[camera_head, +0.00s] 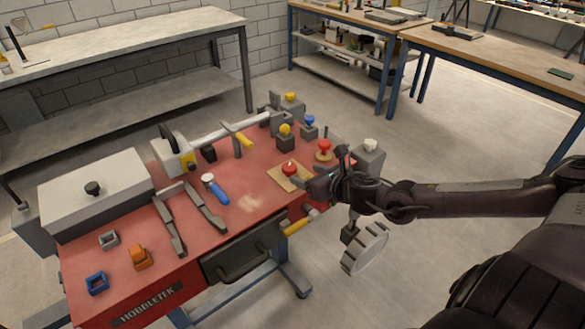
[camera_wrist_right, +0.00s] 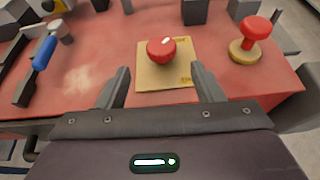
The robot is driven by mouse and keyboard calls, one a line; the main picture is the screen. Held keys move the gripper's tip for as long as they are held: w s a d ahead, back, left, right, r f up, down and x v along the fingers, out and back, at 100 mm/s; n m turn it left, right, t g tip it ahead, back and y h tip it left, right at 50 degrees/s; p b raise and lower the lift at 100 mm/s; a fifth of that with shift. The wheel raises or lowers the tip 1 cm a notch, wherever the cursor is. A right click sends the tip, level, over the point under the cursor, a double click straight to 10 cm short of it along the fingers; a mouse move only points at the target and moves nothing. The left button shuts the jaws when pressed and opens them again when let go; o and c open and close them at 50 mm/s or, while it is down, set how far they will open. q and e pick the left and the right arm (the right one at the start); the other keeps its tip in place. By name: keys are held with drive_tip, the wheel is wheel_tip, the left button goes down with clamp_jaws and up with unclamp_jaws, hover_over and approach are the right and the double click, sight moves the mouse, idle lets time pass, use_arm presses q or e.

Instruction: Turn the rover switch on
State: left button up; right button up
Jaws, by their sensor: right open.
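A red round button (camera_head: 289,168) sits on a flat tan plate (camera_head: 281,181) near the right end of the red bench. In the right wrist view the button (camera_wrist_right: 164,50) and its plate (camera_wrist_right: 150,78) lie just beyond my fingertips, between their lines. Small dark marks on the plate are too small to read. I cannot tell for sure that this is the rover switch. My right gripper (camera_head: 305,187) is open and empty, close to the plate on its right side; its two fingers (camera_wrist_right: 160,76) stand apart. My left gripper is not in view.
A second red knob on a round tan base (camera_head: 323,155) stands right of the plate. Yellow (camera_head: 285,130) and blue (camera_head: 309,121) knobs stand behind. A blue-handled tool (camera_head: 216,190) lies left. A handwheel (camera_head: 365,248) hangs at the bench's right side.

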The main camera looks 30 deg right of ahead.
sight(291, 168)
drive_tip(key=shift+n, duration=0.3)
drive_tip(key=shift+x, duration=3.95)
drive_tip(key=shift+r, duration=0.2)
drive_tip(key=c, duration=1)
